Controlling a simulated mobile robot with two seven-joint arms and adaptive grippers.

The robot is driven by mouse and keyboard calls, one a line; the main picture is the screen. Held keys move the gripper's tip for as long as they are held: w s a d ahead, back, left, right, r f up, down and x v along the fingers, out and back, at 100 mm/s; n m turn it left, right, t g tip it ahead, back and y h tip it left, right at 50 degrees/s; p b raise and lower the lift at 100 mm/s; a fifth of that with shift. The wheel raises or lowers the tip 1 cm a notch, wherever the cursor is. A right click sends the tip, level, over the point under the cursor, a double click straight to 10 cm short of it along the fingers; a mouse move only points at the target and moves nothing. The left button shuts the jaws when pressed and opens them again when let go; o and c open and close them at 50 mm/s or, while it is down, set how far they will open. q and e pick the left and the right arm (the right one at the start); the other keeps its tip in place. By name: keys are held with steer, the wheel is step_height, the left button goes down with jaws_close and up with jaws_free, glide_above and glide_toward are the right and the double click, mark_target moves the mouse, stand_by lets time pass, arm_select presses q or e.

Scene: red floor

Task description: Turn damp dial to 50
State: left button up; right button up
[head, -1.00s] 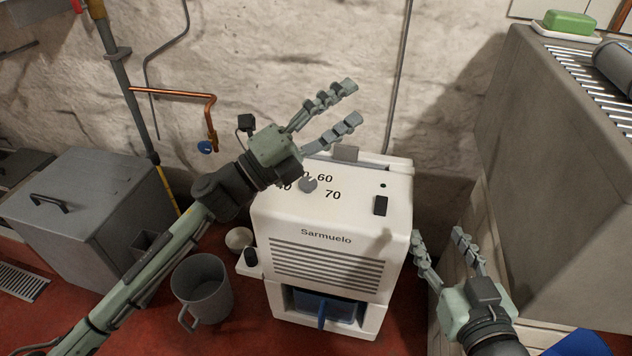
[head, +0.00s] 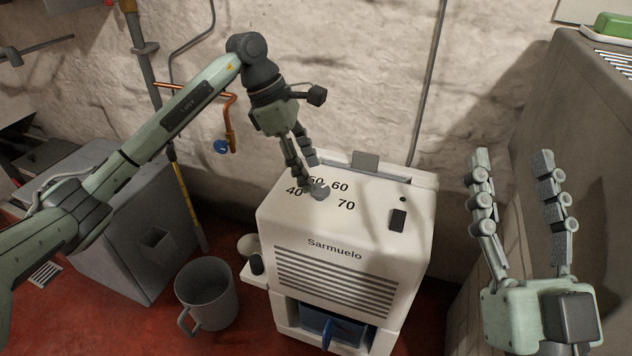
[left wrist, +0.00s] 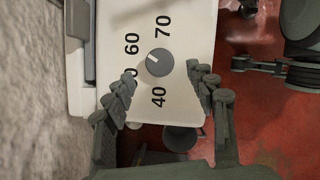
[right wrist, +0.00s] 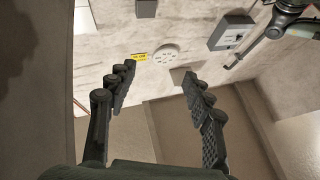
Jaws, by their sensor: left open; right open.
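The damp dial (head: 320,192) is a small grey round knob on top of the white dehumidifier (head: 335,262), with 40, 60 and 70 printed around it. In the left wrist view the dial (left wrist: 159,62) has a short white mark pointing left, roughly between 50 and 60; the 50 is partly hidden by a finger. My left gripper (head: 307,176) is open and points down over the dial. In the left wrist view its fingertips lie on either side of the dial, seemingly apart from it. My right gripper (head: 510,158) is open and empty, raised right of the dehumidifier.
A black switch (head: 398,220) sits on the dehumidifier's top. A grey metal box (head: 120,225) stands further left. A large grey unit (head: 590,180) closes the right side, and a rough wall stands behind.

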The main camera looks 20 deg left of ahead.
mark_target(319, 188)
arm_select(q)
steer(key=shift+x, duration=1.85)
steer(key=shift+d, duration=0.1)
arm_select(e)
steer(key=shift+s+d+r+t, duration=0.2)
steer(key=shift+s+r+t, duration=0.05)
steer(key=shift+r+t, duration=0.15)
arm_select(q)
steer(key=c, duration=1.2)
steer(key=shift+o, duration=0.2)
